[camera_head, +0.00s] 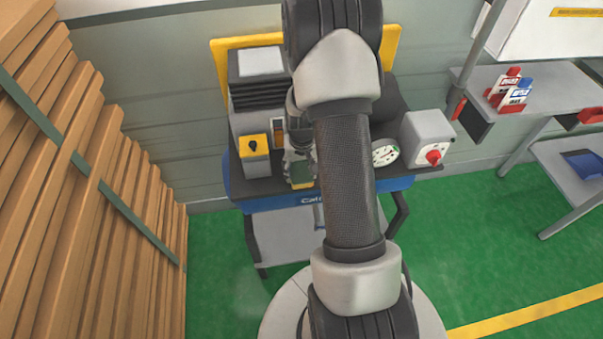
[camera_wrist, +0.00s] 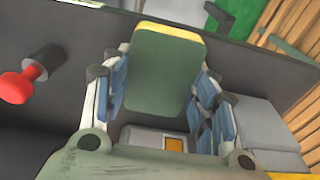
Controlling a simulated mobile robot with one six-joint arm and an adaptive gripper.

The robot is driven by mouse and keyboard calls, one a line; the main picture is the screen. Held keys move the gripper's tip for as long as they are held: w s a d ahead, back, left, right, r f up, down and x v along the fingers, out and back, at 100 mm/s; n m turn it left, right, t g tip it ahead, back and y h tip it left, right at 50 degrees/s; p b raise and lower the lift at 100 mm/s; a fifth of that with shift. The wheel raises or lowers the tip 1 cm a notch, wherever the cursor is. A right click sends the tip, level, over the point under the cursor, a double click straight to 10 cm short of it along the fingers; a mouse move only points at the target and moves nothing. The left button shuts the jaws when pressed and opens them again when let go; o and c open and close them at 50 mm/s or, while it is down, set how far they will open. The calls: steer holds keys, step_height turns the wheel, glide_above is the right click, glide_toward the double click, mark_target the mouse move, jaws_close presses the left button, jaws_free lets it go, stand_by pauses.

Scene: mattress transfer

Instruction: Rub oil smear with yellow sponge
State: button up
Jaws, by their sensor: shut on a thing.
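A sponge (camera_wrist: 166,75) with a dull green face and a yellow edge shows in the wrist view. My gripper (camera_wrist: 162,95) is shut on it, with a blue-padded finger on each side. In the head view the sponge (camera_head: 301,174) hangs low at my gripper (camera_head: 299,158), over the front part of a dark-topped workbench (camera_head: 262,188). I cannot tell whether the sponge touches the bench top. I cannot make out an oil smear in either view; my arm hides part of the bench.
On the bench, a yellow switch box (camera_head: 254,146) stands left of my gripper. A round gauge (camera_head: 386,153) and a grey box with a red knob (camera_head: 428,139) stand right. Stacked cardboard (camera_head: 85,190) fills the left side. A grey shelf (camera_head: 540,90) stands right. Green floor is open at lower right.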

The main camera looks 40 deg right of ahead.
mark_target(303, 181)
steer(key=shift+w+d+f, duration=0.1)
steer(key=shift+w+d, duration=0.25)
steer(key=shift+w, duration=0.25)
steer(key=shift+w+d+f, duration=0.1)
steer(key=shift+w+d, duration=0.25)
steer(key=shift+w, duration=0.2)
steer(key=shift+w+d+r, duration=0.1)
steer(key=shift+w+d, duration=0.4)
steer(key=shift+w, duration=0.25)
steer(key=shift+w+d+r, duration=0.1)
steer(key=shift+w+d, duration=0.35)
steer(key=shift+w, duration=0.3)
steer(key=shift+w+d+r, duration=0.2)
steer(key=shift+w+r, duration=0.05)
steer(key=shift+w, duration=0.1)
steer(key=shift+c, duration=0.5)
steer(key=shift+s+a, duration=0.35)
steer(key=shift+s, duration=0.2)
steer(key=shift+s+a, duration=0.3)
steer(key=shift+s, duration=0.2)
steer(key=shift+s+a+f+b, duration=0.2)
steer(key=shift+s+a, duration=0.5)
steer(key=shift+s, duration=0.5)
steer(key=shift+s+a+f+b, duration=0.15)
steer(key=shift+s+a, duration=0.6)
steer(key=shift+s, duration=0.4)
steer(key=shift+s+a+f+b, duration=0.2)
steer(key=shift+s+a, duration=0.5)
steer(key=shift+s, duration=0.5)
